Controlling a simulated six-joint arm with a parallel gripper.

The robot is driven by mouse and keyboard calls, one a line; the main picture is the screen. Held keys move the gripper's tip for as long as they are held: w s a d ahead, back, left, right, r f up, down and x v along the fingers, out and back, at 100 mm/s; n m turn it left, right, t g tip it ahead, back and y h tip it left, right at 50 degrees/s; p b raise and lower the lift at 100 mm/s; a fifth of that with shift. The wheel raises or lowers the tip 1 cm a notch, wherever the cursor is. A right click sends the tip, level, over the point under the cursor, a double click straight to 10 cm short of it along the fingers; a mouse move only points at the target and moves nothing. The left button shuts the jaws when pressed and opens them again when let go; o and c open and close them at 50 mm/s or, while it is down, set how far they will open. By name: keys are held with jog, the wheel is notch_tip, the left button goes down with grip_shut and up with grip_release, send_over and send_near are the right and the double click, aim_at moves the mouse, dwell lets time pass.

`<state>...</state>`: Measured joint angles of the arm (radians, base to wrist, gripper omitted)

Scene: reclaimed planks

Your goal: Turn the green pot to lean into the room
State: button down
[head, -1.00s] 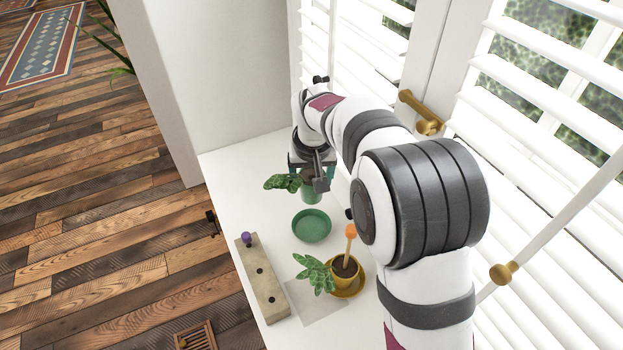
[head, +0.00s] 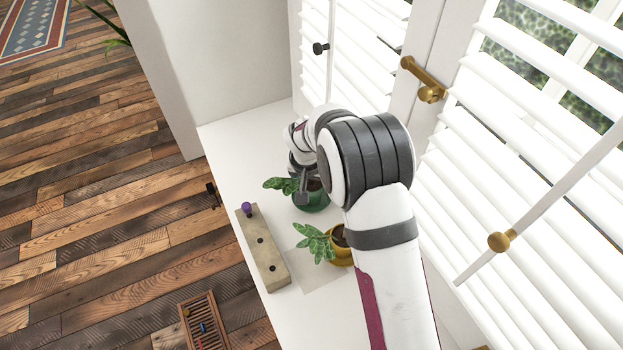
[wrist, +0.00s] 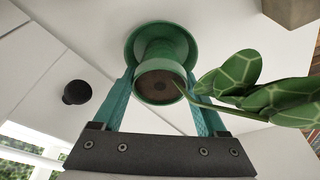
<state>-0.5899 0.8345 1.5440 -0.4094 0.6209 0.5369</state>
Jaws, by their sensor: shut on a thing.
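The green pot (wrist: 160,52) is between the two teal fingers of my gripper (wrist: 160,75), which is shut on it. The pot is at the green saucer (wrist: 133,42), which shows around its base in the wrist view; I cannot tell if it rests there or hangs just above. Its patterned leaves (wrist: 265,88) reach out to the right in the wrist view. In the head view the leaves (head: 281,184) point left, toward the wooden floor, and the saucer (head: 318,208) is partly hidden by my arm.
A yellow pot (head: 341,254) with a leafy plant stands nearer on the white sill, partly behind my arm. A holed block (head: 264,247) with a purple knob (head: 247,209) lies along the sill's room-side edge. White shutters (head: 450,150) line the right side.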

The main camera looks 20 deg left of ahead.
grip_release()
jog(key=a+v, duration=0.1)
jog(key=v, duration=1.4)
jog(key=s+d+r+m+g, duration=0.1)
jog(key=s+d+r, duration=0.25)
jog(key=d, duration=0.45)
jog(key=s+d+r+m+g, duration=0.1)
jog(key=s+d+r+m, duration=0.1)
jog(key=s+d, duration=0.4)
jog(key=s+d+f+m, duration=0.1)
jog(key=s+d, duration=0.3)
jog(key=s, duration=0.4)
jog(key=s+d+f+m+g+y, duration=0.1)
jog(key=s+d+m, duration=0.1)
jog(key=s+d, duration=0.3)
jog(key=s, duration=0.4)
jog(key=shift+s+m, duration=0.3)
